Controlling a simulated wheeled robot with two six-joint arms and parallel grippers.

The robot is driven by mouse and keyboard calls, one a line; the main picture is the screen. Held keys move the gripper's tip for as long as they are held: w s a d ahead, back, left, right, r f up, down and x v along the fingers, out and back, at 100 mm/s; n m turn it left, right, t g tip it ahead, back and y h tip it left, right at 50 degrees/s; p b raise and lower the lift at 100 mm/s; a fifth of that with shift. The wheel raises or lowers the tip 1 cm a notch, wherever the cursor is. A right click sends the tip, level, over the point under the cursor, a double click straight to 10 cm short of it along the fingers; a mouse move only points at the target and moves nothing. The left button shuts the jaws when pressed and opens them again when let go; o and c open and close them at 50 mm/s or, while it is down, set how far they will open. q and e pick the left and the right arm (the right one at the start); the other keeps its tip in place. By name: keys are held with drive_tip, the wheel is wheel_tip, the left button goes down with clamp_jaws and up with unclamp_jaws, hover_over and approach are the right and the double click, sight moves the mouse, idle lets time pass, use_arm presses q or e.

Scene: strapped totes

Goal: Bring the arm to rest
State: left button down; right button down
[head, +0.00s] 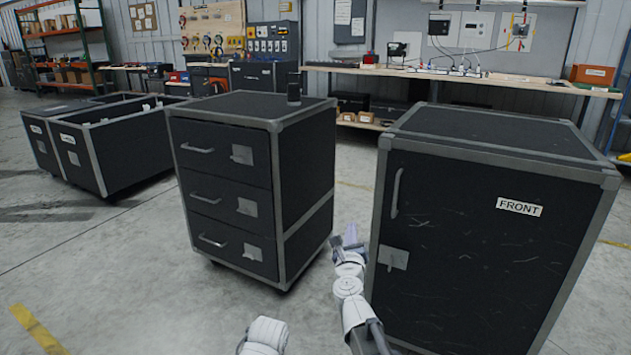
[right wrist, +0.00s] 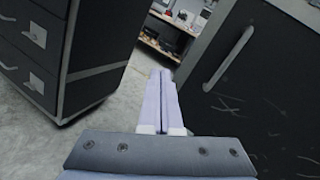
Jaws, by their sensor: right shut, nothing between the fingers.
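My right arm reaches forward from the bottom of the head view, between two black cases. Its gripper (head: 347,238) is in the gap, left of the case marked FRONT (head: 480,255) and right of the drawer case (head: 245,185). In the right wrist view the gripper's two pale fingers (right wrist: 162,100) lie together, shut, with nothing between them. The FRONT case's door handle (right wrist: 229,58) is to the right of the fingers, apart from them. A white, rounded arm part (head: 265,335) shows at the bottom of the head view. My left gripper is not in view.
The drawer case, its drawers shut, carries a dark cylinder (head: 294,87) on top. A workbench (head: 460,78) runs along the back wall. Grey floor is free at the front left and between the cases.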

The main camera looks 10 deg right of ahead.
drive_tip(key=s+a+f+n+g+y, duration=0.4)
drive_tip(key=a+f+n+y, duration=0.15)
drive_tip(key=n, duration=0.65)
drive_tip(key=s+a+f+n+g+y, duration=0.35)
drive_tip(key=a+f+n, duration=0.3)
drive_tip(key=n, duration=0.55)
drive_tip(key=s+d+f+n+g+h, duration=0.3)
drive_tip(key=s+d+f+n+g, duration=0.25)
drive_tip(key=s, duration=0.35)
drive_tip(key=s+d+f+n+g+h, duration=0.2)
drive_tip(key=s+d+f+n+g, duration=0.35)
drive_tip(key=s, duration=0.35)
drive_tip(key=s+a+n+h, duration=0.1)
drive_tip(key=s+a+n, duration=0.35)
drive_tip(key=a, duration=0.65)
wheel_tip(320, 180, up, 38)
drive_tip(key=m+p, duration=0.1)
drive_tip(key=p, duration=3.6)
drive_tip(key=shift+s+f+p, duration=0.25)
drive_tip(key=shift+s+p, duration=0.1)
